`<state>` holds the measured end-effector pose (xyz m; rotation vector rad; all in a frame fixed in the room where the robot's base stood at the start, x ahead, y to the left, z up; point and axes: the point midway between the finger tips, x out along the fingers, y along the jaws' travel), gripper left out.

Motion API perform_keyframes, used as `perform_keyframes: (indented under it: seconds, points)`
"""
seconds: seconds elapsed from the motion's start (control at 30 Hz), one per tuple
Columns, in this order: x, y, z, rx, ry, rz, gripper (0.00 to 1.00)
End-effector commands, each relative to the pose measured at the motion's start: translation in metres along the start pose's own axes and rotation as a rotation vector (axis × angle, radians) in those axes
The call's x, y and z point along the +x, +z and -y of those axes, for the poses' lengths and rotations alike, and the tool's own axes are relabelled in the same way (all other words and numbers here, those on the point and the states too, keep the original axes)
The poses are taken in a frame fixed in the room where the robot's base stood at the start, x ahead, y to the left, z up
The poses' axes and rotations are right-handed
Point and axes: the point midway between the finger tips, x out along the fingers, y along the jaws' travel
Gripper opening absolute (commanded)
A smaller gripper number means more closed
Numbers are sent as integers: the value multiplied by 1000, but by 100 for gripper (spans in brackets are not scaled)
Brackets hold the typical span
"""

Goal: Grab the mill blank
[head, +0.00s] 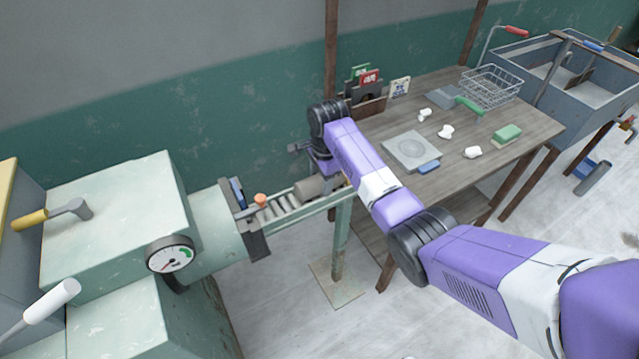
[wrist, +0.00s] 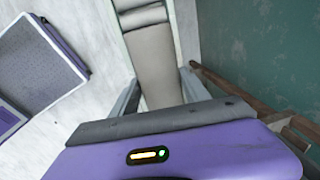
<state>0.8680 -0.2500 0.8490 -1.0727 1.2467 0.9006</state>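The mill blank (head: 312,187) is a smooth grey-brown clay cylinder lying at the right end of the roller track beside the green mill. In the wrist view the blank (wrist: 156,72) runs away from the palm, with the near part hidden behind my gripper's dark bar. My gripper (wrist: 158,80) shows one finger on each side of the blank, spread apart. The fingers look open, with little room at the sides; I cannot see contact. In the head view my gripper (head: 308,158) is just above and behind the blank, its fingers mostly hidden.
The roller track (head: 278,208) leads from the mill (head: 120,215), with an orange knob (head: 260,200) beside it. A wooden table (head: 465,125) at right holds a grey slab (head: 411,148), several white lumps, a green block (head: 507,133) and a wire basket (head: 490,85). A post stands beneath the track.

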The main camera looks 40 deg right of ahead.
Motion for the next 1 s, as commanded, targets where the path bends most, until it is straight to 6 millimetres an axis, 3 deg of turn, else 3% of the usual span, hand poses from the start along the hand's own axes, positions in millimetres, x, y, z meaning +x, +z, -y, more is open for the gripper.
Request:
perform_keyframes:
  seconds: [0.03, 0.23, 0.73, 1.0]
  points:
    - [0, 0, 0, 0, 1, 0, 40]
    - [0, 0, 0, 0, 1, 0, 1]
    - [-7, 0, 2, -1, -4, -1, 0]
    - [-40, 0, 8, -2, -6, 0, 0]
